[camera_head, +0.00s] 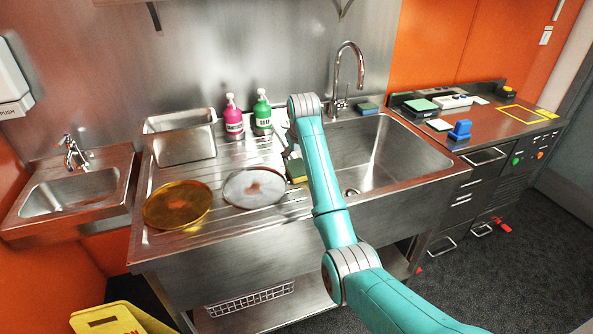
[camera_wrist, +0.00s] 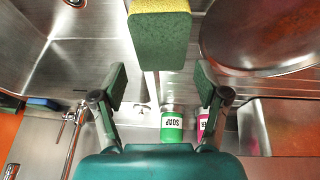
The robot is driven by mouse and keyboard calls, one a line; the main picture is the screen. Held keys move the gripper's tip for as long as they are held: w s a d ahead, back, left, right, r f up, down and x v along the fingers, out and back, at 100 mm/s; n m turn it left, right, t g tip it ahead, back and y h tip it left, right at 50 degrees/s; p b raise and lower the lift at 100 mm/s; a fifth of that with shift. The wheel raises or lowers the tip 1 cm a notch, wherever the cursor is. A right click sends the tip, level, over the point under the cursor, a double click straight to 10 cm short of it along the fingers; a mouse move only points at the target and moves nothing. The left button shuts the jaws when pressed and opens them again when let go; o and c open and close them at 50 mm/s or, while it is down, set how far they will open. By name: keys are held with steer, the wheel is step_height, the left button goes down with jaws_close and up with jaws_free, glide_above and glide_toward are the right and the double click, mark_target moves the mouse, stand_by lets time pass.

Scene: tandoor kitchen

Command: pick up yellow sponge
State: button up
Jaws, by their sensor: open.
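The yellow sponge (camera_wrist: 160,38) has a dark green scouring face and a yellow layer, and shows at the top middle of the wrist view. In the head view the sponge (camera_head: 297,170) sits at the drainboard's edge by the large sink basin, partly hidden by my arm. My gripper (camera_wrist: 160,85) is open and empty, its two pads spread wide on either side of the picture's middle. The sponge lies beyond the fingertips, apart from them. In the head view my gripper (camera_head: 291,146) is mostly hidden behind my teal wrist, close to the sponge.
A metal plate (camera_head: 254,187) and a brass-coloured plate (camera_head: 178,205) lie on the drainboard left of the sponge. Pink (camera_head: 233,118) and green (camera_head: 262,113) soap bottles stand behind. The sink basin (camera_head: 385,150) and tap (camera_head: 350,60) are to the right.

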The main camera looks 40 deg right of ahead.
mark_target(296, 165)
steer(key=shift+x, duration=2.85)
steer(key=shift+w+a, duration=0.1)
steer(key=shift+w, duration=0.05)
steer(key=shift+c, duration=0.3)
steer(key=c, duration=0.3)
